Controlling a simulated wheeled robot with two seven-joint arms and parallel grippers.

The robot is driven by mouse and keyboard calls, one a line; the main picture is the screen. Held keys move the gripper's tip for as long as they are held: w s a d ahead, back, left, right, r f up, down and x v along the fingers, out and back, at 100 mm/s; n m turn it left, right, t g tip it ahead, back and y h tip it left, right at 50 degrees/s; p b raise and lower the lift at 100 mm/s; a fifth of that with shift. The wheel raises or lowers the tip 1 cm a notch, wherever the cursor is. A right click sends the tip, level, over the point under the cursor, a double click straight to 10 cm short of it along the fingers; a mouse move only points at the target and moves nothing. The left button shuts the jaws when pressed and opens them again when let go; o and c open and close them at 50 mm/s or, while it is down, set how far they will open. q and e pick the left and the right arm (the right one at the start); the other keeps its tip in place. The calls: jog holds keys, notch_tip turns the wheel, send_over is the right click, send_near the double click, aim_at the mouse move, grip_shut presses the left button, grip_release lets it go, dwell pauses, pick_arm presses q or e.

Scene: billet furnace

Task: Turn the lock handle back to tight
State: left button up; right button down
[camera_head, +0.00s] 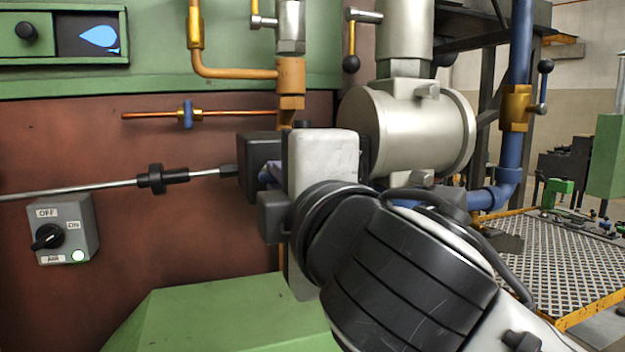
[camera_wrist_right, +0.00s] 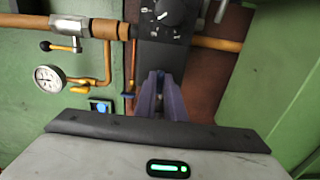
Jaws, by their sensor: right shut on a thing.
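My right gripper (camera_head: 268,175) reaches a dark box (camera_head: 257,150) on the furnace front in the head view. Its blue fingers are mostly hidden behind its own pale body. In the right wrist view, the two fingers (camera_wrist_right: 160,88) are close together at the end of the dark box (camera_wrist_right: 160,55), which carries a round dial. They are shut on a small greyish piece (camera_wrist_right: 159,102), seemingly the lock handle; it is mostly covered, so its angle cannot be told. My left gripper is not in view.
A thin rod (camera_head: 85,188) runs left from the dark box. A switch box (camera_head: 65,232) with a lit green lamp is below it. Copper pipes (camera_head: 235,73) and a large grey cylinder (camera_head: 410,130) crowd the gripper. A green sloped housing (camera_head: 215,315) lies below.

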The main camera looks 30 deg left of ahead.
jog(key=c, duration=1.8)
grip_release()
jog(key=shift+c, duration=0.2)
jog(key=b+v, duration=0.1)
jog(key=v, duration=0.9)
jog(key=shift+d, duration=0.15)
